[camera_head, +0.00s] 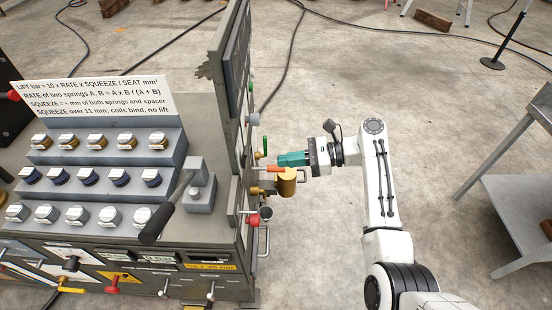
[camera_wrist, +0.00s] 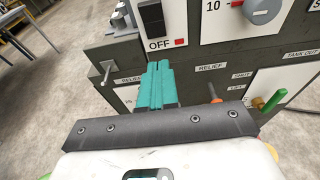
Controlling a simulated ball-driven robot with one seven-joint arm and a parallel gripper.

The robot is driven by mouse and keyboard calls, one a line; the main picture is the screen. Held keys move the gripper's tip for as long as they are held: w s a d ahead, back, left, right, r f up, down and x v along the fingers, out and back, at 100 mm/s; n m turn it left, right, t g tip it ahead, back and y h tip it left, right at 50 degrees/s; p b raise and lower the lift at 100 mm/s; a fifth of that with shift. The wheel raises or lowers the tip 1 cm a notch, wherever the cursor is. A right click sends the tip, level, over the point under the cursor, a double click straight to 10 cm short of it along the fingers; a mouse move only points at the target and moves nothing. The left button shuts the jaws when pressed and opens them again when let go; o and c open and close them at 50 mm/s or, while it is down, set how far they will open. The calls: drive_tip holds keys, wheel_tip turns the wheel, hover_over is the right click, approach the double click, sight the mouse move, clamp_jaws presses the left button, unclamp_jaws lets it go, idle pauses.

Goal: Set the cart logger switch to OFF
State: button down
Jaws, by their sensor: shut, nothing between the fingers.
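In the wrist view a black rocker switch (camera_wrist: 152,20) sits on a white plate at the top, with OFF and a small red mark printed below it. Its upper end is cut off by the frame, and I cannot tell which way it is set. My gripper (camera_wrist: 158,66) has teal fingers pressed together with nothing between them. The fingertips appear just below the OFF lettering; I cannot tell whether they touch the panel. In the head view my gripper (camera_head: 280,160) is beside the right side of the grey cart (camera_head: 205,232). The switch cannot be made out there.
A grey knob (camera_wrist: 262,10) is right of the switch. A metal toggle (camera_wrist: 106,72), an orange handle (camera_wrist: 213,93) and a green lever (camera_wrist: 270,101) stick out lower down. A brass cylinder (camera_head: 286,182) is just below my gripper.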

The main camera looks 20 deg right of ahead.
drive_tip(key=f+v, duration=0.1)
drive_tip(key=v, duration=0.5)
drive_tip(key=shift+d+f+b, duration=0.15)
drive_tip(key=shift+d+b, duration=0.05)
drive_tip(key=shift+b, duration=0.15)
drive_tip(key=shift+s+f, duration=0.1)
drive_tip(key=s+f+n+g+h, duration=0.3)
drive_tip(key=s+f+n+h, duration=0.6)
drive_tip(key=s+f, duration=0.8)
drive_tip(key=s+d+r+n+h, duration=0.1)
drive_tip(key=s+r+n+h, duration=0.2)
drive_tip(key=s+n, duration=0.3)
drive_tip(key=s+d+r+n+h, duration=0.2)
drive_tip(key=s+n, duration=0.3)
drive_tip(key=s, duration=0.8)
drive_tip(key=shift+s+d+r+n+g+h, duration=0.2)
drive_tip(key=shift+d+r+n+g+h, duration=0.15)
drive_tip(key=shift+h, duration=0.25)
